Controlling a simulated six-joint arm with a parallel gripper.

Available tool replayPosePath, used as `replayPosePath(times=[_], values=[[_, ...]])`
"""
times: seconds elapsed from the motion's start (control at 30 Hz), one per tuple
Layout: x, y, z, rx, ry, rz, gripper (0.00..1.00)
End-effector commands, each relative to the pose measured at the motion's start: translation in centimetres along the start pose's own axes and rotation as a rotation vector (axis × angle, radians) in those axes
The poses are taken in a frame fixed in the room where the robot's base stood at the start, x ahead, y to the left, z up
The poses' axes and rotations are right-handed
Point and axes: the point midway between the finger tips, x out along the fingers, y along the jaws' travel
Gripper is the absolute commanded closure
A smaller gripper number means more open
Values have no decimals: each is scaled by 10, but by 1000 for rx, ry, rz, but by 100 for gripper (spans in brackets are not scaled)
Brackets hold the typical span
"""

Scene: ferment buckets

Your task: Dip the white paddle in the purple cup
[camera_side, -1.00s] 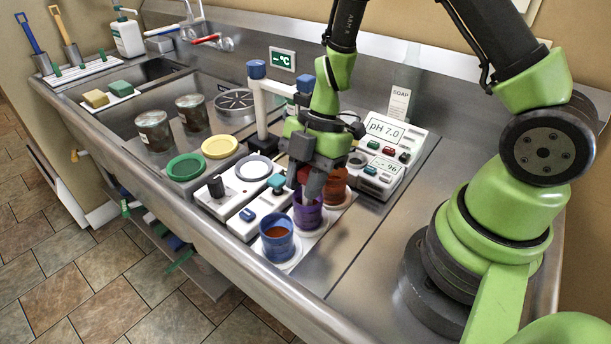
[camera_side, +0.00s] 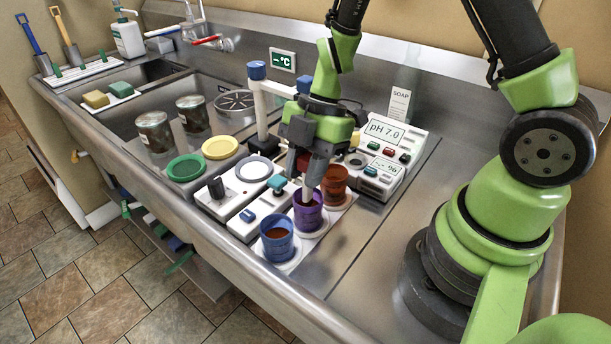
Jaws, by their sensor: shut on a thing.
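The purple cup (camera_side: 308,217) stands upright on a pale round pad, between the blue cup and the orange-brown cup. My gripper (camera_side: 307,178) is directly above it, pointing down, with its grey fingers just over the rim. It is shut on the white paddle (camera_side: 307,194), of which only a small pale part shows between the fingertips and the cup's mouth. The paddle's lower end appears to be inside the cup. Its tip and the cup's contents are hidden.
The blue cup (camera_side: 278,243) with brown contents stands close in front, and the orange-brown cup (camera_side: 335,184) close behind. A pH meter (camera_side: 392,133) stands behind right. Button boxes (camera_side: 262,213) and green and yellow lids lie left. The metal counter right of the cups is clear.

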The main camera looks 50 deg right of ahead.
Motion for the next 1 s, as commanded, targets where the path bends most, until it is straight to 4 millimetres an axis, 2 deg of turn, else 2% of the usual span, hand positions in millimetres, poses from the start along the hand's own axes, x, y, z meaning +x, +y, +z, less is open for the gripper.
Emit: replayPosePath(times=[0.6, 1.0], values=[[-46, 1, -19, -1, 0, 3, 96], [-49, 0, -19, 18, 0, 7, 96]])
